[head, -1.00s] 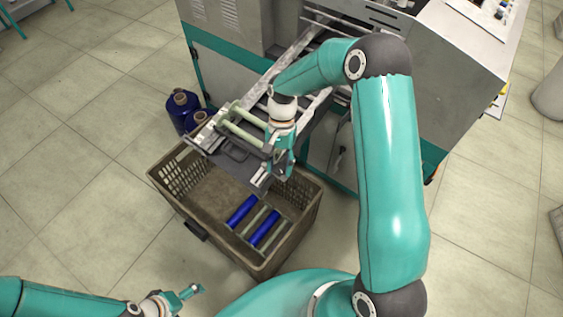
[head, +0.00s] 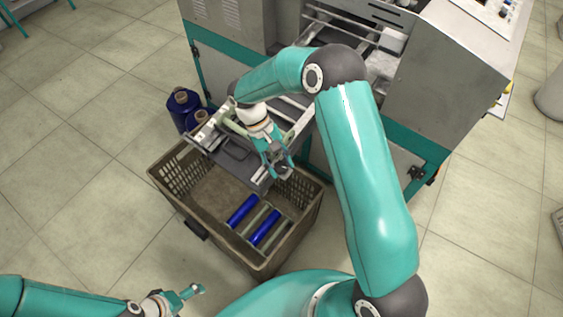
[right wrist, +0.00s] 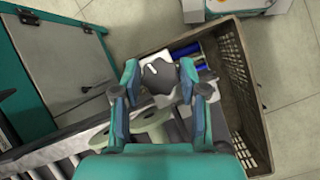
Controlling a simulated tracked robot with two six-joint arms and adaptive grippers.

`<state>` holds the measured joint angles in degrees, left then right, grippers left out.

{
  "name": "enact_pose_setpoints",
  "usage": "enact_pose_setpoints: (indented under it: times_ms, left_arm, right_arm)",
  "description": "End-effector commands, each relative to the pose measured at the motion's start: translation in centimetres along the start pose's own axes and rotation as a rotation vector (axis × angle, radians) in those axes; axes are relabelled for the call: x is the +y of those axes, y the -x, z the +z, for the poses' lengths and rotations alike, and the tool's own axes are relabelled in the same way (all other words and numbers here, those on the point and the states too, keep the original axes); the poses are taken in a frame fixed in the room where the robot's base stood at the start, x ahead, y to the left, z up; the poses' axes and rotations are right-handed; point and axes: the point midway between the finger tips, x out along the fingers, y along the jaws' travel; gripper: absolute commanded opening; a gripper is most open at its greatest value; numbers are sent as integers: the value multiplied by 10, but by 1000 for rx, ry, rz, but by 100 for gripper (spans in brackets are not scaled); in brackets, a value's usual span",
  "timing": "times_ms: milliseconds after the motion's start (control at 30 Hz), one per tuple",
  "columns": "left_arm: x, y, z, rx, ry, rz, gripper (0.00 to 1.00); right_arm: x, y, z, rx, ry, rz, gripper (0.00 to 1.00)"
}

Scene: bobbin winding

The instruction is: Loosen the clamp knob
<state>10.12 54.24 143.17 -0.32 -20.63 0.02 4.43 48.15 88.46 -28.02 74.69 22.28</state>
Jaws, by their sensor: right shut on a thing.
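The clamp knob (right wrist: 160,76) is a dark, lobed knob at the outer end of the machine's rail carriage. In the right wrist view it sits between the two fingertips of my right gripper (right wrist: 160,84), which is shut on it. In the head view my right gripper (head: 280,166) points down at the carriage end, above the crate's back edge; its fingers and arm hide most of the knob there. My left gripper (head: 192,291) is low at the left, away from the knob; its fingers are too small to read.
A brown crate (head: 182,212) stands under the carriage and holds blue and grey-green rollers (head: 243,210). Dark blue bobbins (head: 183,104) stand on the floor at its left. The grey and teal machine (head: 460,80) is behind. The floor at the left is clear.

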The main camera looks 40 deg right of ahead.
Motion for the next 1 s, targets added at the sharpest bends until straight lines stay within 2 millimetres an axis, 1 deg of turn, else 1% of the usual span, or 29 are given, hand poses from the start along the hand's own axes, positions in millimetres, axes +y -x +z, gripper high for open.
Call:
enact_pose_setpoints:
  times_ms: [33,300,667,700,733,767,1000]
  left_arm:
    - [0,0,0,0,0,0,94]
    - [0,-1,0,0,0,0,94]
    - [0,-1,0,0,0,0,94]
    - [0,-1,0,0,0,0,94]
    - [0,-1,0,0,0,0,94]
    - [0,-1,0,0,0,0,94]
    - [0,-1,0,0,0,0,94]
  right_arm:
    - [-2,4,-4,22,14,5,8]
    - [-2,5,-4,22,61,34,8]
    - [-1,5,-4,22,63,36,8]
    - [-1,5,-4,23,62,36,46]
    - [-1,5,-4,22,62,36,51]
    - [-1,5,-4,21,62,36,53]
    - [0,2,-2,12,62,37,53]
